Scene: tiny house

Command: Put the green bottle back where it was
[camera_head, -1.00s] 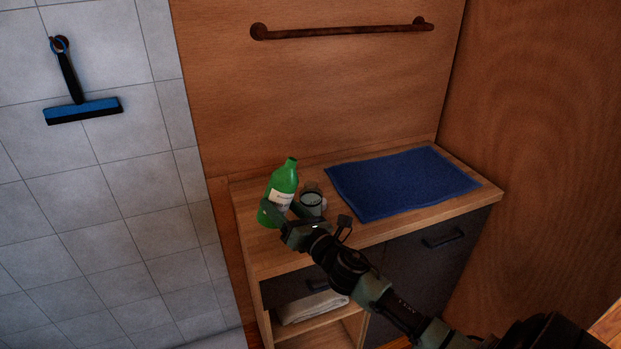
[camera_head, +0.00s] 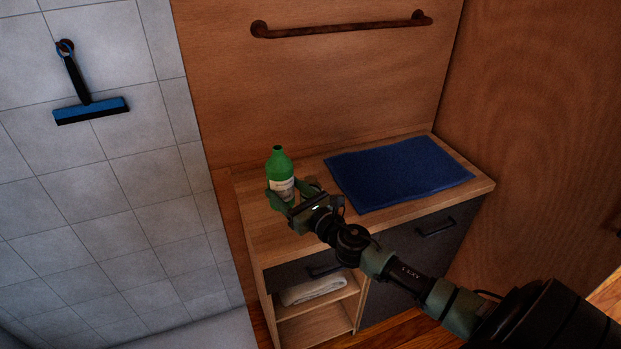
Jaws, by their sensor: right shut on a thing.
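The green bottle (camera_head: 279,163) with a pale label is at the left end of the wooden counter (camera_head: 262,237), near its back edge. It looks upright. My right gripper (camera_head: 281,194) is shut on the bottle's lower part, its fingers around it. The bottle's base is partly hidden by the fingers, so I cannot tell whether it touches the counter. My left gripper is not in view.
A blue towel (camera_head: 398,172) covers the counter's right part. A rail (camera_head: 340,27) is on the wall behind. A tiled wall is left.

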